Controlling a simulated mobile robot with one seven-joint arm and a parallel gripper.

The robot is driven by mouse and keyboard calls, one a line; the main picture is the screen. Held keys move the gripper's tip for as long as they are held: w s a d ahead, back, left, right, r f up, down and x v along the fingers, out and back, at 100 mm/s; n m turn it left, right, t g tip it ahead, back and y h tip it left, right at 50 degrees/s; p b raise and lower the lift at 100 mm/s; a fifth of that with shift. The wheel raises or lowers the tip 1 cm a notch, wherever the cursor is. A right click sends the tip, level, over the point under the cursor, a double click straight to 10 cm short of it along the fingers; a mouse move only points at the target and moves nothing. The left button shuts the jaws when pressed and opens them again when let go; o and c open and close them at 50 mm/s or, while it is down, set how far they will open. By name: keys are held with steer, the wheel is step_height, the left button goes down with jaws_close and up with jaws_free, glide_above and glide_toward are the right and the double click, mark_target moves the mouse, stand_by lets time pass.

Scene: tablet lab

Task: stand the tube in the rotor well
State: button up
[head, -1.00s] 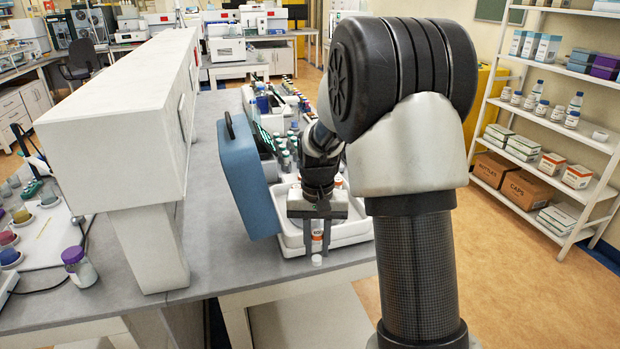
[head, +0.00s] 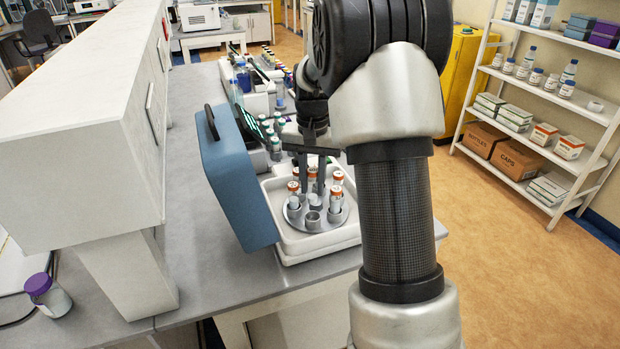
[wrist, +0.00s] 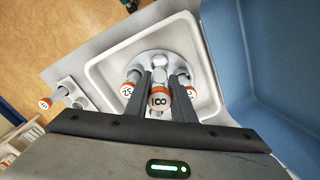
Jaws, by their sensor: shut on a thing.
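My gripper (head: 312,183) is shut on a tube (head: 312,173) with an orange cap, upright over the rotor (head: 326,222). In the wrist view the numbered cap (wrist: 159,97) shows between the two fingers. The tube's lower end is mostly hidden, so I cannot tell whether it is inside a well. Other orange-capped tubes stand in the rotor to the left (head: 293,187) and right (head: 335,194) of the fingers. An empty rotor well (head: 313,219) shows at the near side.
The centrifuge's white bowl rim (head: 290,256) surrounds the rotor. Its blue lid (head: 235,180) stands open at the left. In the wrist view another orange-capped tube (wrist: 45,103) is outside the bowl. A white overhead cabinet (head: 70,140) is further left.

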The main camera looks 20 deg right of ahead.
mark_target(313, 203)
steer(key=shift+f+b, duration=2.3)
steer(key=shift+f, duration=0.9)
steer(key=shift+f+b, duration=0.3)
steer(key=shift+f, duration=0.25)
steer(key=o, duration=1.1)
steer(key=shift+r, duration=0.1)
step_height(313, 203, up, 17)
steer(key=shift+r+p, duration=0.15)
steer(key=shift+p, duration=0.7)
